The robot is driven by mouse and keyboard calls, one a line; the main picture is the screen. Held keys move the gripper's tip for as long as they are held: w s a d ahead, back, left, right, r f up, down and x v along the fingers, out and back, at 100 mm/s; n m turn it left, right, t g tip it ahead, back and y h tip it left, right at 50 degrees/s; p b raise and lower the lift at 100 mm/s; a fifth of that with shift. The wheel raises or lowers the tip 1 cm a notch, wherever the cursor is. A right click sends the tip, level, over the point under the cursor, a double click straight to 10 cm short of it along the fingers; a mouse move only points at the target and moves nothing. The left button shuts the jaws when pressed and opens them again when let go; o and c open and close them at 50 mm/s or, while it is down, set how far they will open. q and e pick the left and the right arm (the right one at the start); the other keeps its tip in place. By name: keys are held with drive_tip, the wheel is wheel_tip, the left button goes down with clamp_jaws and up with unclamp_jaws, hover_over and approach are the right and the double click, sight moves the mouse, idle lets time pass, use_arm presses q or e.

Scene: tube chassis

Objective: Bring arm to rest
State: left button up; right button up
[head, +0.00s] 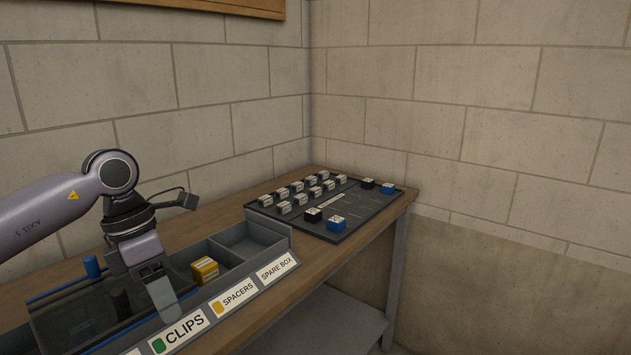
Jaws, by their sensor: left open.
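My left arm (60,210) comes in from the left and bends down at its wrist. My left gripper (142,300) points down over the left part of the grey divided bin (262,290), by the CLIPS label. Its fingers are open, and I see nothing held between them. The near finger stands in front of the bin's inside and hides part of it. A yellow block (205,269) lies in the bin to the right of the gripper, apart from it. My right gripper is not in view.
The bin stands on a wooden bench (320,292) along the wall. A dark board (350,211) with several pale blocks, black blocks and blue blocks lies at the bench's far end. A blue cylinder (92,266) shows at the bin's left. The room above the board is clear.

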use_arm(q)
drive_tip(key=s+d+f+n+t+h, duration=0.1)
drive_tip(key=s+d+n+h, duration=0.35)
drive_tip(key=d+h, duration=0.55)
drive_tip(key=s+d+f+n+t+h, duration=0.1)
drive_tip(key=s+d+f+n+h, duration=0.15)
drive_tip(key=d+n+h, duration=0.7)
drive_tip(key=w+a+f+n+t+y+p, duration=0.1)
drive_tip(key=a+f+n+t+y, duration=0.4)
drive_tip(key=n+t, duration=0.4)
drive_tip(key=w+a+f+n+t+y, duration=0.1)
drive_tip(key=a+f+n+t+y, duration=0.2)
drive_tip(key=f+n+t+y, duration=0.6)
drive_tip(key=s+a+f+n+g+y, duration=0.3)
drive_tip(key=s+a+f+n+g, duration=0.1)
drive_tip(key=s+f+n, duration=0.2)
drive_tip(key=s+a+f+n+g+y, duration=0.3)
drive_tip(key=s+a+f+n+g, duration=0.2)
drive_tip(key=s+f, duration=0.3)
drive_tip(key=shift+s+a+f+n, duration=0.3)
drive_tip(key=shift+s+f+n, duration=0.05)
drive_tip(key=shift+n, duration=0.05)
